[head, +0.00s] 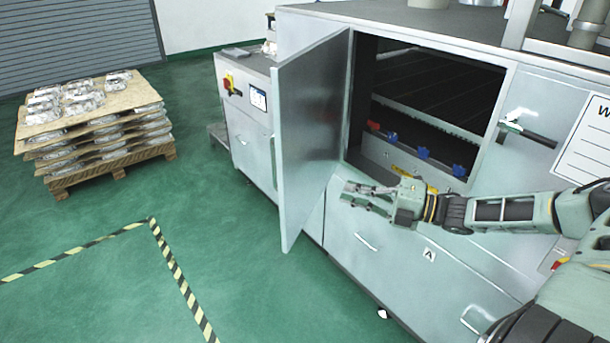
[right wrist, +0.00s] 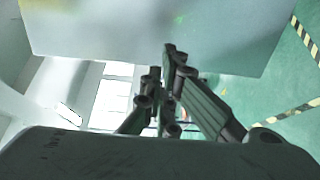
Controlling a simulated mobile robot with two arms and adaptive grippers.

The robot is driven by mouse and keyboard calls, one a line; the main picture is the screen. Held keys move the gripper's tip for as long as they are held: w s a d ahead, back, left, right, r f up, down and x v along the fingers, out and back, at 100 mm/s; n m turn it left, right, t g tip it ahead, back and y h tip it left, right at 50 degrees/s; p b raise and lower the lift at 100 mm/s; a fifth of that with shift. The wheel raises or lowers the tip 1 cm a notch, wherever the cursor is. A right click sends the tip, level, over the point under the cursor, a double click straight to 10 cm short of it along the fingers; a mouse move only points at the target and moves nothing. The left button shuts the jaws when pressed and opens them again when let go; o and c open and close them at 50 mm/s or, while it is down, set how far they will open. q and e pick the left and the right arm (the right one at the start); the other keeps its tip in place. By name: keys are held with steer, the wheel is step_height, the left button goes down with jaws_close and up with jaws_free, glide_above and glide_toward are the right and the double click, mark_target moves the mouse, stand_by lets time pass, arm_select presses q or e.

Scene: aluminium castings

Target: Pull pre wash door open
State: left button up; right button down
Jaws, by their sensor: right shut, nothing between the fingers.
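The pre wash door (head: 315,130) is a grey metal panel hinged on the left side of the opening. It stands swung well out from the machine, and the dark chamber (head: 430,95) behind it is exposed. My right gripper (head: 346,193) is in front of the opening's lower edge, close to the inner face of the door. It is shut and empty. In the right wrist view the fingers (right wrist: 168,60) point at the door panel (right wrist: 150,30); whether they touch it I cannot tell. My left gripper is not in view.
A control panel (head: 258,98) with a red and yellow switch (head: 228,82) is left of the door. A pallet of castings (head: 95,120) stands at the back left. Green floor with striped tape (head: 170,265) is clear in front. A handle (head: 525,130) is on the machine right of the opening.

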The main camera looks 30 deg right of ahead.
steer(key=b, duration=0.1)
glide_toward(292, 175)
steer(key=p+x, duration=0.1)
steer(key=x, duration=0.2)
steer(key=p+x, duration=0.1)
steer(key=x, duration=0.2)
steer(key=shift+d+r, duration=0.15)
steer(key=shift+r, duration=0.05)
steer(key=shift+w+a+f, duration=0.2)
steer(key=shift+w+a, duration=0.15)
steer(key=shift+w, duration=0.15)
